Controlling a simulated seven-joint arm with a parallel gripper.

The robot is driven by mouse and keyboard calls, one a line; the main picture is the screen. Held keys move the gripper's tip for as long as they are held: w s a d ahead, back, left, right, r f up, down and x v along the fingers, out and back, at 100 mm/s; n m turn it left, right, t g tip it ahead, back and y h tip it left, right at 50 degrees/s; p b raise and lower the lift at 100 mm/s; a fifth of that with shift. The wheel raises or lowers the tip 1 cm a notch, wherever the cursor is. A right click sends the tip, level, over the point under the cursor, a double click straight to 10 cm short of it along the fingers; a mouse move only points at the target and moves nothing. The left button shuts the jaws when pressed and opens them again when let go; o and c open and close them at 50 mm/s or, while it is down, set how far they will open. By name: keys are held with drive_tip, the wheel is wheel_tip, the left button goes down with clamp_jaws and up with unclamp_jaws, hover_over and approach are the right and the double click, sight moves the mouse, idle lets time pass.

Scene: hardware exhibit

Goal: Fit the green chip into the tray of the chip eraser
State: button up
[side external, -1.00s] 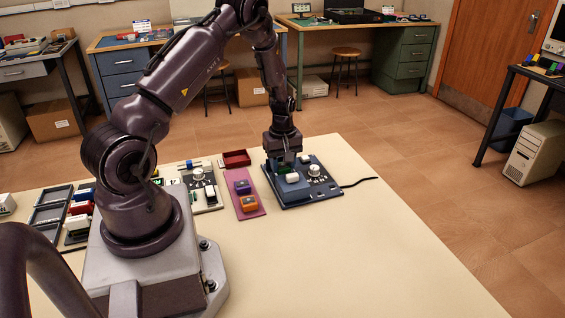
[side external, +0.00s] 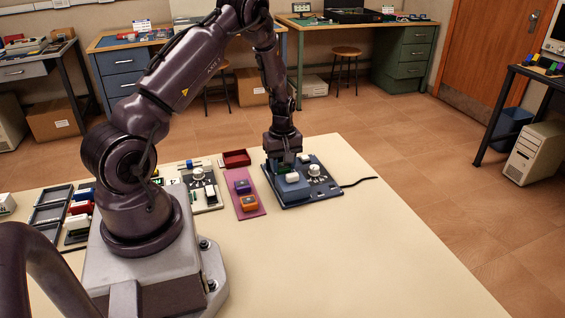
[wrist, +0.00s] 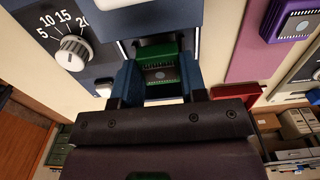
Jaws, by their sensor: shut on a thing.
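The green chip (wrist: 162,72) is held between the blue fingers of my gripper (wrist: 159,62) in the wrist view. The chip eraser (side external: 325,190) is a dark blue unit with a white-knobbed dial and a raised blue housing. In the wrist view its dial (wrist: 72,54) is at upper left. The chip is at the tray opening (wrist: 121,49), between two bright edge strips. I cannot tell whether it rests on the tray floor. In the side view my gripper (side external: 284,164) points down at the eraser's back left part, and the chip is mostly hidden there.
A red bin (side external: 236,158) stands behind the mat. Another dial unit (side external: 206,198) stands further left. The table's front right is clear.

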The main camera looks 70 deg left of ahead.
drive_tip(key=shift+f, duration=0.55)
idle(0.4)
drive_tip(key=o, duration=1.3)
drive_tip(key=shift+r, duration=0.1)
drive_tip(key=shift+r, duration=3.65)
